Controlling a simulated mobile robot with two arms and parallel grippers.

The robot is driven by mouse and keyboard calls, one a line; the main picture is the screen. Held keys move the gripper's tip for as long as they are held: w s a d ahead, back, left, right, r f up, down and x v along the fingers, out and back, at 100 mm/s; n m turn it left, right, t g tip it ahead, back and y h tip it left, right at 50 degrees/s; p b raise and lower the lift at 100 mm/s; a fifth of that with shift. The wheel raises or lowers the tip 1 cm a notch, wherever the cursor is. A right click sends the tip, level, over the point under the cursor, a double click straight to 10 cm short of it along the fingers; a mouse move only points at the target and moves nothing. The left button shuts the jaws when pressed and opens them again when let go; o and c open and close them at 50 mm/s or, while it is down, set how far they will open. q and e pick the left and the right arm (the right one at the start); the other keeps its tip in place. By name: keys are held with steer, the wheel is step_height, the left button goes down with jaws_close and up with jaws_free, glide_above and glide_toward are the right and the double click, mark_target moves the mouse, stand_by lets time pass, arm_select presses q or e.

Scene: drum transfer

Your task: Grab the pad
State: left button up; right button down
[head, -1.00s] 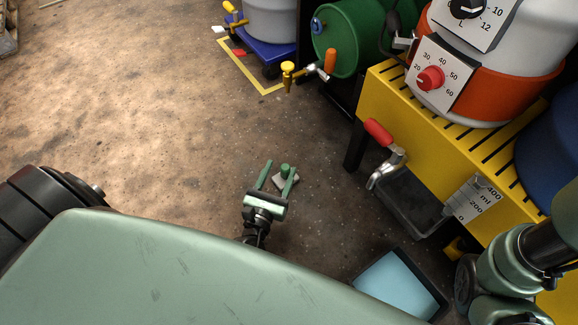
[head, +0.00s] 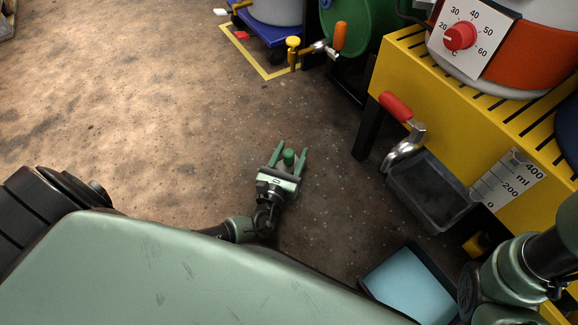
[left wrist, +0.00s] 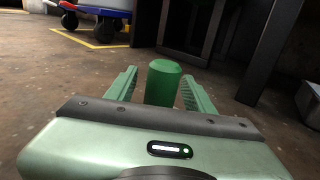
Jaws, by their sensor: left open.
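The pad shows as an upright green knob (head: 288,157) low over the floor; its grey base is mostly hidden by my gripper. My left gripper (head: 291,148) is open, with one finger on each side of the knob. In the left wrist view the green knob (left wrist: 163,85) stands between the two green fingers of my left gripper (left wrist: 160,73), with a visible gap on both sides. The gripper body hides the knob's foot. My right arm shows at the lower right, but its gripper is out of view.
A yellow stand (head: 440,100) with a red-handled tap (head: 397,107) and a grey tray (head: 425,190) is to the right. A light-blue-topped box (head: 408,288) lies lower right. A blue cart (head: 265,30) stands at the back.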

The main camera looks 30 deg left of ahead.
arm_select(q)
steer(key=shift+w, duration=0.4)
jaws_close()
